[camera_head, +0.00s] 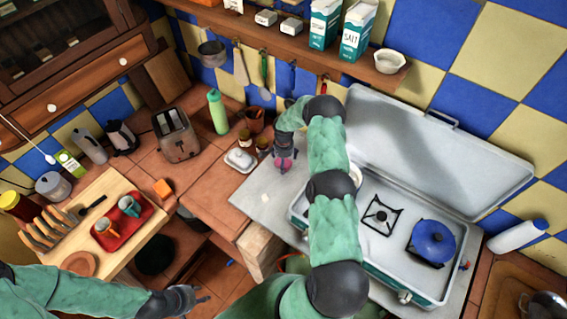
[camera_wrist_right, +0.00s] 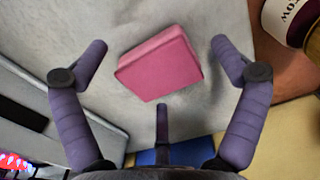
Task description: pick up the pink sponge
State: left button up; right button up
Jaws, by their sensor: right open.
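The pink sponge (camera_wrist_right: 160,63) is a flat, block-shaped piece lying on a grey surface in the right wrist view. It lies between the spread fingers of my right gripper (camera_wrist_right: 160,58), with gaps on both sides. In the head view a bit of the pink sponge (camera_head: 284,164) shows beneath my right gripper (camera_head: 283,153), on the grey slab left of the stove. The gripper hides much of it there. My left gripper (camera_head: 190,298) is open and empty at the bottom left, far from the sponge.
A camp stove (camera_head: 415,279) with a raised lid and a blue pot (camera_head: 432,240) stands right of my right arm. A white butter dish (camera_head: 240,160) and small jars (camera_head: 262,145) are close left of the sponge. A red tray (camera_head: 128,238) with cups is further left.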

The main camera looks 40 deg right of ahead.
jog(key=shift+f, duration=0.3)
jog(key=c, duration=1.2)
jog(key=shift+c, duration=0.2)
jog(key=shift+r, duration=0.15)
